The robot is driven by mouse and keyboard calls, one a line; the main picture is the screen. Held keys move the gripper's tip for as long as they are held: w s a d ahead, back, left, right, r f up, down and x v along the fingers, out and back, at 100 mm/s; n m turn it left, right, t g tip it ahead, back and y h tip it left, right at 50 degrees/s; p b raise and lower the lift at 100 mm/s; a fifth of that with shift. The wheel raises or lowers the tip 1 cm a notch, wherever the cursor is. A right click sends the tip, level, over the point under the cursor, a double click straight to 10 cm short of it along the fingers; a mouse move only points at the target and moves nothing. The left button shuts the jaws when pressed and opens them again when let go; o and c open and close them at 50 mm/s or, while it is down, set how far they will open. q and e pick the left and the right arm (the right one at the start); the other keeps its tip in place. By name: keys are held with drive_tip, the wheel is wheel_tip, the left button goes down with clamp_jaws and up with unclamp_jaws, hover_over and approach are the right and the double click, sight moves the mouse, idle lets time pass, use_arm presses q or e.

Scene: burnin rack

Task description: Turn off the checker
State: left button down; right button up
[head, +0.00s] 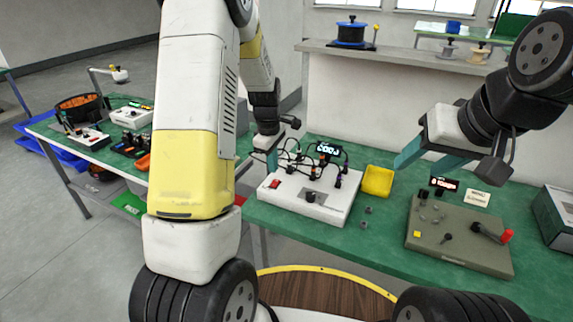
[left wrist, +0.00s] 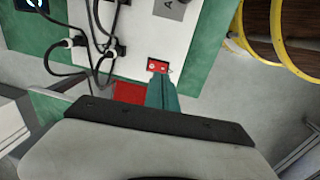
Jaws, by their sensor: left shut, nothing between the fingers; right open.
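A white box (head: 308,197), which looks like the checker, stands on the green table with a red rocker switch (head: 275,184) at its left front corner and a dark knob (head: 310,197). Black cables run over its back, and a lit display (head: 327,148) is behind them. My left gripper (head: 272,163) is shut and empty, pointing down just above the switch. In the left wrist view its teal fingertips (left wrist: 162,88) are right beside the red switch (left wrist: 158,66); I cannot tell if they touch. My right gripper (head: 424,160) is open and empty, above the table.
A yellow tray (head: 377,181) and small metal pieces (head: 366,211) lie right of the box. A side table (head: 100,153) at left holds other devices.

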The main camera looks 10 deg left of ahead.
use_arm(q)
wheel_tip(320, 180, up, 8)
hover_over(278, 181)
drive_tip(key=s+a, duration=0.2)
drive_tip(key=s, duration=0.1)
drive_tip(key=shift+s+d+f, duration=0.1)
drive_tip(key=shift+s+d, duration=0.1)
drive_tip(key=shift+d, duration=0.1)
drive_tip(key=shift+w, duration=0.15)
drive_tip(key=shift+w+d, duration=0.35)
drive_tip(key=shift+w, duration=0.1)
drive_tip(key=f, duration=0.4)
drive_tip(key=w+f, duration=0.1)
drive_tip(key=f, duration=0.7)
drive_tip(key=shift+w+d+f, duration=0.2)
drive_tip(key=shift+w+f, duration=0.1)
drive_tip(key=shift+f, duration=0.5)
drive_tip(key=shift+f, duration=0.1)
